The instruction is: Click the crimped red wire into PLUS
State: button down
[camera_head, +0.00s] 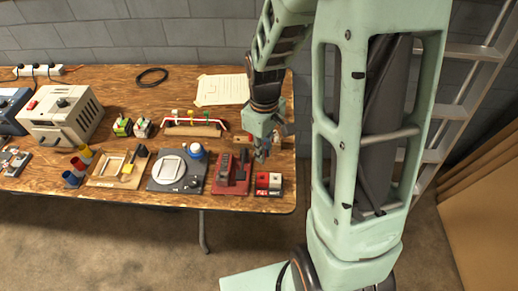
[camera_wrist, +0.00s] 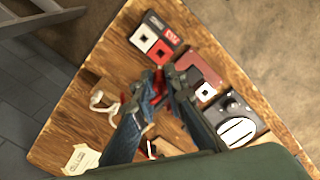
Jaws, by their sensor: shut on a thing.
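The terminal block (camera_head: 268,183) sits at the front right of the bench, with red and white sections. In the wrist view its white socket (camera_wrist: 142,37) and red socket (camera_wrist: 160,52) each have a dark square opening. I cannot read PLUS on either. My gripper (camera_wrist: 163,90) is shut on a small red thing, apparently the end of the red wire (camera_wrist: 158,78). The fingers hide most of it, and the crimp cannot be made out. The tip lies just short of the red socket in the wrist view. In the head view my gripper (camera_head: 262,155) is above and behind the block.
A dark red crimping device (camera_head: 232,174) stands left of the block. A dark plate with a white disc (camera_head: 175,170) is further left. A wire rack (camera_head: 193,124) and paper sheet (camera_head: 222,90) lie behind. The bench's right edge (camera_head: 295,170) is close.

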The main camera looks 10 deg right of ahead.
jog(key=shift+f+b, duration=2.5)
jog(key=shift+f, duration=0.75)
jog(key=shift+f+b, duration=1.2)
jog(key=shift+f, duration=0.35)
jog(key=c, duration=2.5)
grip_release()
grip_shut()
jog(key=shift+f, duration=0.2)
jog(key=o, duration=0.6)
grip_release()
